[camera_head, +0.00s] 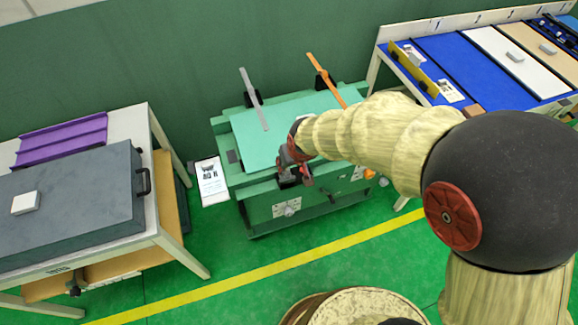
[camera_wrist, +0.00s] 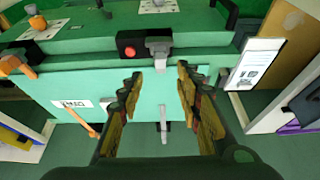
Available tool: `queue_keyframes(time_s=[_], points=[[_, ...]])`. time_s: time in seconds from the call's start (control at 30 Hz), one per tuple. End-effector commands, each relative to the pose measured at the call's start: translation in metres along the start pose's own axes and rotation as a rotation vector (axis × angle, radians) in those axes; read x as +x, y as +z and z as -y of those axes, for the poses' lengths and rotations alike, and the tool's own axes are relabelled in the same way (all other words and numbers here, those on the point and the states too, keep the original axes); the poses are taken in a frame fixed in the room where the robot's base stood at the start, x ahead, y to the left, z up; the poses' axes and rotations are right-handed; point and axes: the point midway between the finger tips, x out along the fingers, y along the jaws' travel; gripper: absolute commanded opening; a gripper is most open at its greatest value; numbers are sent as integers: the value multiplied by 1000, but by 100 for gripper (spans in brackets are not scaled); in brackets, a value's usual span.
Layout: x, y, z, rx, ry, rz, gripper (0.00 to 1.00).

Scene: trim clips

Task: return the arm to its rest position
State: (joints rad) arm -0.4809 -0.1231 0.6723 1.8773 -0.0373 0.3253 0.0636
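My arm reaches in from the right in the head view, over the front of a green workbench (camera_head: 228,193). My gripper (camera_head: 295,178) is small there, at the bench's front edge and partly hidden by the wrist. In the wrist view my gripper (camera_wrist: 157,82) has its two fingers spread apart with nothing held between them. A grey block (camera_wrist: 159,48) on the bench edge lies just beyond the fingertips, beside a red button (camera_wrist: 131,45). Whether the fingers touch anything cannot be told.
A white table (camera_head: 136,125) with a grey case (camera_head: 75,205) stands left; a blue-topped table (camera_head: 460,65) stands right.

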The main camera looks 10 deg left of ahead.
Motion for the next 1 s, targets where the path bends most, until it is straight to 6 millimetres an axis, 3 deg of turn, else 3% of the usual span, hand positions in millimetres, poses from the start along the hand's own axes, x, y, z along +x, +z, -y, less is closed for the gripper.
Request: queue_keyframes(time_s=[0.2,0.77,0.87,0.93,1.0], points=[[-12,0,0,0,0,0,35],[-12,4,0,-4,1,12,35],[-10,21,-1,-10,3,67,35],[-11,44,-2,-13,4,124,35],[-26,66,-3,-17,6,181,35]])
